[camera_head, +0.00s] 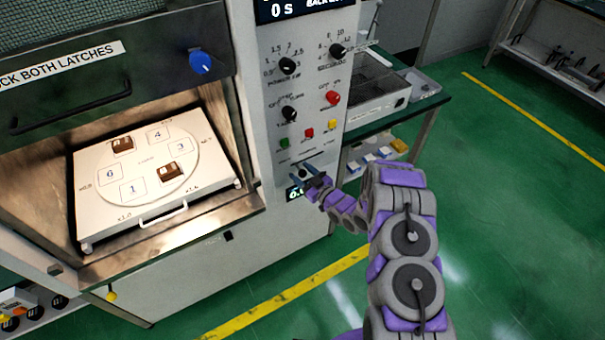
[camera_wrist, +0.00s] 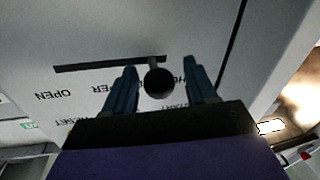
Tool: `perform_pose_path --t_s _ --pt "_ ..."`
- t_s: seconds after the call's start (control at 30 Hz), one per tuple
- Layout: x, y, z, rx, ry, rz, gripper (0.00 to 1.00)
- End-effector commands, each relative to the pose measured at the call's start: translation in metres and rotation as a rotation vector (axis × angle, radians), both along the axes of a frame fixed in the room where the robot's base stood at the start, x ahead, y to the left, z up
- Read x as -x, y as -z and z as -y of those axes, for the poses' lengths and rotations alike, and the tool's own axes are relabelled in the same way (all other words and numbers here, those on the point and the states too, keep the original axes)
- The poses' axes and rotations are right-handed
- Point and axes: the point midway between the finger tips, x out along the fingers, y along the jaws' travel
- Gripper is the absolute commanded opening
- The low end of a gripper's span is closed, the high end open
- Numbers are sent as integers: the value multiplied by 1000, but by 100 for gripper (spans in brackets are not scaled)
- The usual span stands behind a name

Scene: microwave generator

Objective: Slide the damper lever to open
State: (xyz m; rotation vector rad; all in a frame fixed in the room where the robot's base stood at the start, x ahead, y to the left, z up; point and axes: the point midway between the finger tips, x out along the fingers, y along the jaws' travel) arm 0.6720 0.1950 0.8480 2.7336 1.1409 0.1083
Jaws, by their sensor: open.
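The damper lever shows in the wrist view as a round black knob (camera_wrist: 159,82) on a thin stem. It sits at the right end of a dark straight slot (camera_wrist: 105,65) in the white panel. An upside-down OPEN label (camera_wrist: 54,96) is near the slot's left end; the label by the knob is partly hidden by a finger. My gripper (camera_wrist: 160,88) is open, with one finger on each side of the knob; I cannot tell if either touches it. In the head view my gripper (camera_head: 311,181) is at the lower part of the control panel.
Above the gripper, the panel (camera_head: 307,110) carries black dials, a red knob (camera_head: 333,98) and small green, red and yellow buttons. At left is an open chamber with a white tray (camera_head: 97,215). A green table (camera_head: 425,103) stands to the right. Green floor is clear at right.

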Motion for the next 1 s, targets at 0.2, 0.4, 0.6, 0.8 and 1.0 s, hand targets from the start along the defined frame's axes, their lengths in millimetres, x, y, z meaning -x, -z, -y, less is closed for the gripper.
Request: perform_pose_path --t_s 0.2,0.4,0.6,0.8,1.0 --pt "0 0 0 0 0 0 41" --pt "0 0 0 0 0 0 22" --pt "0 0 0 0 -1 0 3" --pt "1 0 0 0 -1 0 0" --pt "-2 0 5 1 0 1 0"
